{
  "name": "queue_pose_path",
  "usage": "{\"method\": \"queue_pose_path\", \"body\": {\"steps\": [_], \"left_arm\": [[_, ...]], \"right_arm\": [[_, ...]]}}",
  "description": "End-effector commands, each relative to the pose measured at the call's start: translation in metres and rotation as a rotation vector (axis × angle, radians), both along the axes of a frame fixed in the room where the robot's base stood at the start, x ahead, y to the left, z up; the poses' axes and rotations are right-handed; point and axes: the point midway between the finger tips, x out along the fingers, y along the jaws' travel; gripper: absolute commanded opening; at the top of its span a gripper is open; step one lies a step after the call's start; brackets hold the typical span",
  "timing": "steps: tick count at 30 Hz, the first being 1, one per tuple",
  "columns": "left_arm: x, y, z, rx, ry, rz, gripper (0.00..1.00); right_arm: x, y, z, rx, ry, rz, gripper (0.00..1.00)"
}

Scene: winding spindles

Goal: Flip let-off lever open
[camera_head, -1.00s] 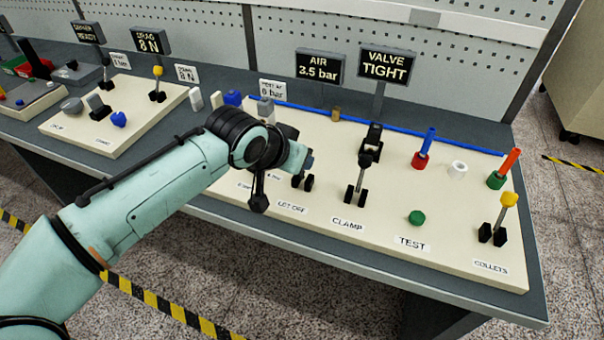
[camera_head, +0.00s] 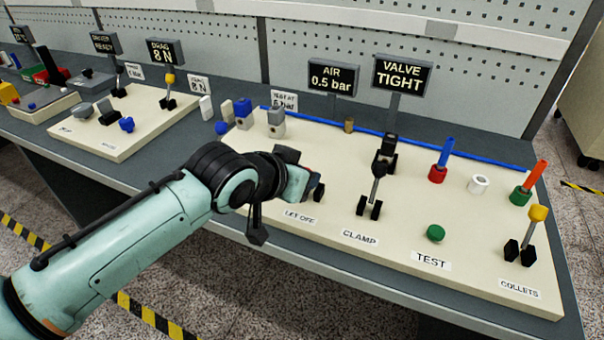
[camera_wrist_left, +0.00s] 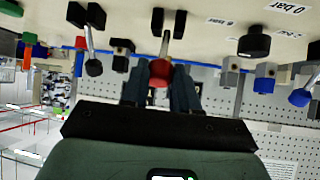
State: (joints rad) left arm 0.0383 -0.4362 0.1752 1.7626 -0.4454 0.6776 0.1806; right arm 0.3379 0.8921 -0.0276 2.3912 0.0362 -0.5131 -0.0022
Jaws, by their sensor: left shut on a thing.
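The let-off lever shows in the left wrist view as a metal shaft with a red knob (camera_wrist_left: 160,72). Its shaft runs up the picture to a black base on the cream panel. My left gripper (camera_wrist_left: 161,80) is shut on the red knob, one finger on each side. In the head view, my left gripper (camera_head: 306,183) is low over the panel, just behind the LET OFF label (camera_head: 300,217). I cannot tell the lever's exact tilt. My right gripper is in neither current view.
The clamp lever (camera_head: 379,172) with a black knob stands right of my left gripper. A green button (camera_head: 436,233) and a yellow-knobbed collets lever (camera_head: 537,214) are farther right. The air sign (camera_head: 331,80) reads 0.5 bar; the valve sign (camera_head: 402,75) reads TIGHT.

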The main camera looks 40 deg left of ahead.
Motion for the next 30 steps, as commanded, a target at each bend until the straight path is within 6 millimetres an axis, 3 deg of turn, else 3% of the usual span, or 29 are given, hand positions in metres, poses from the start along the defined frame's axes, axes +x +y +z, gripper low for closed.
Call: {"method": "queue_pose_path", "body": {"steps": [4,5,6,7,19,30], "left_arm": [[-0.001,-0.002,-0.006,-0.005,0.02,-0.002,0.0],[-0.001,-0.002,-0.006,-0.005,0.02,-0.002,0.39],[-0.001,-0.002,-0.006,-0.005,0.019,-0.002,0.52],[-0.001,-0.002,-0.006,-0.004,0.018,-0.003,0.54],[-0.008,-0.001,0.004,-0.002,0.007,0.0,0.54],[-0.07,-0.006,0.052,-0.002,0.007,-0.001,0.54]], "right_arm": [[0.0,0.0,0.0,0.0,0.001,0.0,0.0],[0.0,0.0,0.0,0.0,0.001,0.0,0.0],[0.0,0.0,0.0,0.0,0.001,0.0,0.0],[0.0,0.0,0.0,0.0,0.001,0.0,0.0],[0.003,0.001,0.004,0.0,-0.012,0.002,0.0],[0.042,0.006,0.039,-0.007,-0.142,0.01,0.0]]}}
